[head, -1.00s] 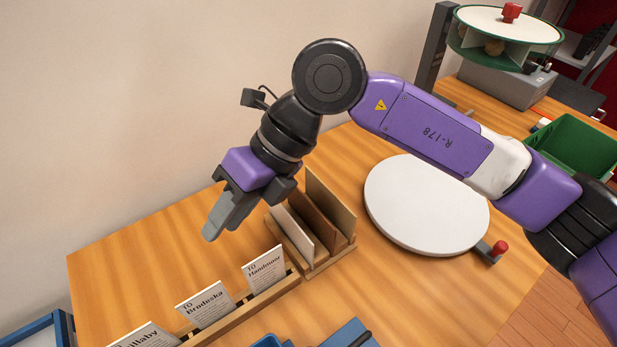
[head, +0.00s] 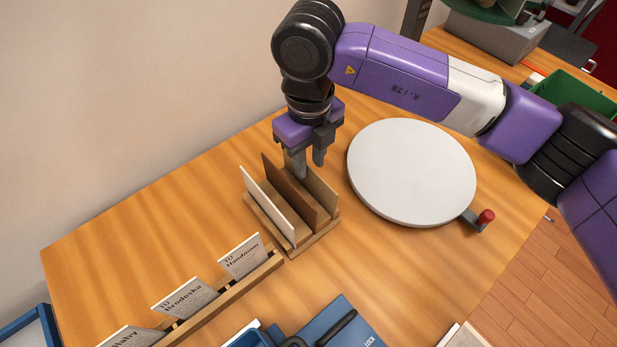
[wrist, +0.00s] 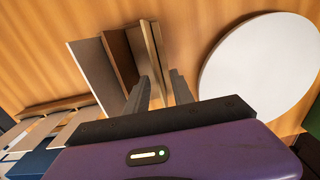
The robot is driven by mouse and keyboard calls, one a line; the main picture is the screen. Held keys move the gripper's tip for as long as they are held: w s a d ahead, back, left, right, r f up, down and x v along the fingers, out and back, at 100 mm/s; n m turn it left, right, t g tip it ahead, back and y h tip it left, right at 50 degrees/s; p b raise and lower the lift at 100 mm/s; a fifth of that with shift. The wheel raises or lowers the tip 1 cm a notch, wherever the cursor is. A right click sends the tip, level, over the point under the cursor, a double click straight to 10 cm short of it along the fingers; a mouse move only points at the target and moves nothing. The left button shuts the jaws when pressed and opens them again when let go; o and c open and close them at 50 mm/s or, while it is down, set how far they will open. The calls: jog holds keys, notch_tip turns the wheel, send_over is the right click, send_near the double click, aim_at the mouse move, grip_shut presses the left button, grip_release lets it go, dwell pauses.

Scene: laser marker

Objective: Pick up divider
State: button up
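A small wooden rack (head: 317,238) on the table holds three upright panels: a white one (head: 268,208), a brown one (head: 290,193) and a tan one (head: 321,192). Which of them the task calls the divider is not marked. They also show in the wrist view as white (wrist: 95,72), brown (wrist: 119,57) and tan (wrist: 152,48) strips. My gripper (head: 309,170) points down over the tan panel at the back right of the rack. Its two fingers are apart, with one on the brown-panel side and one on the turntable side. Whether either finger touches the panel cannot be told.
A round white turntable (head: 412,172) with a red knob (head: 486,216) stands close to the right. A rail of name cards (head: 190,297) lies at the front left. A blue item (head: 345,322) is at the front edge. Table left of the rack is clear.

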aim_at(310, 177)
jog(key=f, duration=0.1)
jog(key=f+p, duration=0.1)
jog(key=f, duration=0.1)
jog(key=shift+s+f, duration=0.25)
jog(key=shift+s, duration=0.1)
jog(key=shift+f, duration=0.55)
grip_shut()
